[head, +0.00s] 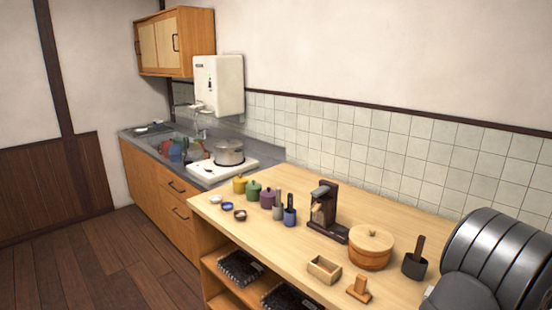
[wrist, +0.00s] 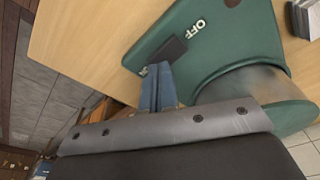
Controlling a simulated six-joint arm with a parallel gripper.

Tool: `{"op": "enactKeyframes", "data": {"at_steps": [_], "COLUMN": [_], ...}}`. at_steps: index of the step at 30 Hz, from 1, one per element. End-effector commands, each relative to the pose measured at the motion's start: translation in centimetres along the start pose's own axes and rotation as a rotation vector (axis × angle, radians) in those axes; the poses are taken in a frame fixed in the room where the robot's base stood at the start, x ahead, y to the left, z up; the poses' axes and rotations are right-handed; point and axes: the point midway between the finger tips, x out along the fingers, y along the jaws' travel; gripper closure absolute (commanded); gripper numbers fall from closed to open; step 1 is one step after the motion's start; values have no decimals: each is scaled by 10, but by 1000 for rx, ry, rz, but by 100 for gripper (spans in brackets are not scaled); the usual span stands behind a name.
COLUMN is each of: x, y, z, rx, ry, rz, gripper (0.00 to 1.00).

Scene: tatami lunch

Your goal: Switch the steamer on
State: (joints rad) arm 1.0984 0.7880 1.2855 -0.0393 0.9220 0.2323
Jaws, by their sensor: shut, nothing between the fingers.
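The steamer (wrist: 222,50) is a green appliance in the wrist view, with a flat panel and a rounded metal-and-green body beside it. White letters reading OFF show on the panel. A dark switch (wrist: 169,51) lies between them and another white marking, which is partly hidden by my fingers. My gripper (wrist: 156,72) is shut and empty, with its blue-grey fingertips at the switch's lower end. I cannot tell whether they touch it. I do not see the steamer or my gripper's fingers in the head view.
In the head view, the wooden counter (head: 330,262) holds a wooden tub (head: 371,250), a dark brown stand (head: 325,207), a small wooden box (head: 324,270) and a dark cup (head: 414,266). A pot (head: 230,152) stands farther back.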

Motion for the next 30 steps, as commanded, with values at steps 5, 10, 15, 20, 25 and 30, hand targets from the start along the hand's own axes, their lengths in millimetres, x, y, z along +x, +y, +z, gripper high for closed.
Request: {"op": "enactKeyframes", "data": {"at_steps": [5, 10, 15, 20, 25, 30], "x": [3, 3, -8, -21, -35, -48], "y": [0, 0, 0, 0, 0, 0], "z": [0, 0, -2, -3, -6, -8], "rx": [0, 0, 0, 0, 0, 0], "ry": [0, 0, 2, 2, 2, 1], "rz": [0, 0, 0, 0, 0, 0], "gripper": [100, 100, 100, 100, 100, 100]}}
